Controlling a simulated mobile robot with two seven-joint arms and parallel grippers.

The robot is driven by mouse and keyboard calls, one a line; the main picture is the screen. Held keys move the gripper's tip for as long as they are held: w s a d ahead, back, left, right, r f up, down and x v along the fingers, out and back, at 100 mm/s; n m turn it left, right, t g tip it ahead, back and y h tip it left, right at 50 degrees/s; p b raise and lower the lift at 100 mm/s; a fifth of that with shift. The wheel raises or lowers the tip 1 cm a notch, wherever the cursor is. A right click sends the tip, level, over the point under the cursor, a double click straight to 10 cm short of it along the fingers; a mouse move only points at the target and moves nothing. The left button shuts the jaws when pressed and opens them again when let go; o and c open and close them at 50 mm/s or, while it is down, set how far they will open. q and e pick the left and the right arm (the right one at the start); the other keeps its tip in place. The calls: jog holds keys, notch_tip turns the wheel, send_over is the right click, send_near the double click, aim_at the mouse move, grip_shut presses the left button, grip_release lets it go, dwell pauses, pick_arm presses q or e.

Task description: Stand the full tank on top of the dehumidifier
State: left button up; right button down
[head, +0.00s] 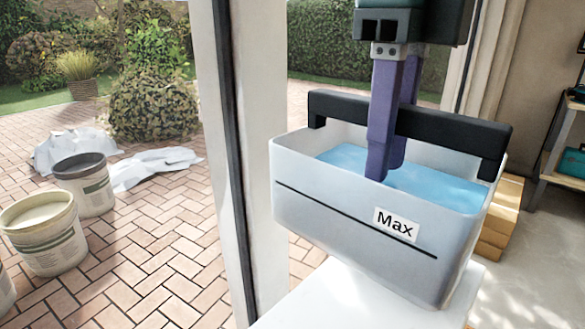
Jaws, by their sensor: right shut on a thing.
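The full tank (350,220) is a translucent white tub with blue water, a black line and a "Max" label on its front. It hangs slightly tilted in the picture, its right end lower. My right gripper (388,168) comes down from above, its purple fingers shut on the tank's black bar handle (455,133). The fingertips reach down close to the water. A white box top, which looks like the dehumidifier (335,303), shows below the tank at the bottom edge. I cannot tell whether the tank touches it. My left gripper is not in view.
A pale post (215,100) with a dark edge stands left of the tank. Yellowish blocks (505,205) are stacked behind its right end. A shelf (565,150) stands at the far right. Buckets (45,235) and crumpled white sheets (150,168) lie outside on brick paving.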

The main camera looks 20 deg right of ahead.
notch_tip(320, 180, down, 19)
jog(key=b, duration=0.2)
jog(key=shift+r+b, duration=0.1)
jog(key=shift+b, duration=0.3)
jog(key=c, duration=0.7)
grip_release()
